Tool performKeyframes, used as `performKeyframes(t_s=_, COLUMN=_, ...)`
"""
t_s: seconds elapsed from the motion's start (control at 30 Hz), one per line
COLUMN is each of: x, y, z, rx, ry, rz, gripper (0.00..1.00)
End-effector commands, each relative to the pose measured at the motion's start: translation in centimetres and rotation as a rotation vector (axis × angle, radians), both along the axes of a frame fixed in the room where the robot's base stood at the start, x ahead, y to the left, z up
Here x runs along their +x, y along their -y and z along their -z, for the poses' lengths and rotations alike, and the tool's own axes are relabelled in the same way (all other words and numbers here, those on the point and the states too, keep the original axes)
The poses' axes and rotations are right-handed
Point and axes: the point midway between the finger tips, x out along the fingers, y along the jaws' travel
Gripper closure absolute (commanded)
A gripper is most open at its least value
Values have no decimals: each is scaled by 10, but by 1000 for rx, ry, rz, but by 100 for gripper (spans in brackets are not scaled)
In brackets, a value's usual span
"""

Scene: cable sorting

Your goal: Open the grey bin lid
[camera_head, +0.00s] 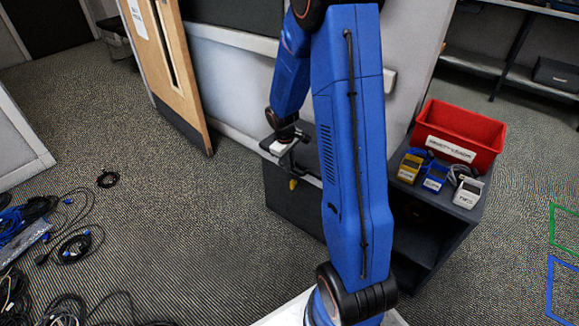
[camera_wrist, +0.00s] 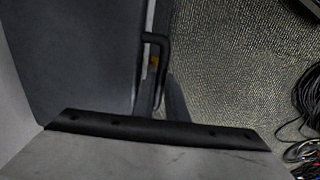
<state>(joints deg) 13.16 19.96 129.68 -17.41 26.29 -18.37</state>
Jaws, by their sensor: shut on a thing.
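A dark grey box (camera_head: 290,203), which I take to be the grey bin, stands against the wall; its top is partly hidden by my arm. My gripper (camera_head: 290,153) is at its upper left edge, small and partly hidden. It is shut on a black bent handle, which shows in the wrist view (camera_wrist: 157,40). A small yellow part sits just below the handle (camera_head: 293,184). In the wrist view a dark grey panel (camera_wrist: 70,60), likely the lid, fills the left. I cannot tell whether it is raised.
At right, a red bin (camera_head: 460,132) and several small labelled boxes in yellow, blue and white stand on a dark unit (camera_head: 425,215). A wooden door (camera_head: 165,65) stands at back left. Cables (camera_head: 60,235) lie on the carpet at left. Middle floor is clear.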

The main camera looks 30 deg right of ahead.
Motion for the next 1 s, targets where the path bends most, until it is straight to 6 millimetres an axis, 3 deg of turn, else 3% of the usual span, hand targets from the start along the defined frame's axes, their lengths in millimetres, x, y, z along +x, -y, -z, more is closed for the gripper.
performKeyframes(t_s=0.57, x=7, y=17, z=-68, rx=195, ry=-65, rz=3, gripper=100)
performKeyframes(t_s=1.0, x=23, y=64, z=-153, rx=482, ry=-170, rz=3, gripper=100)
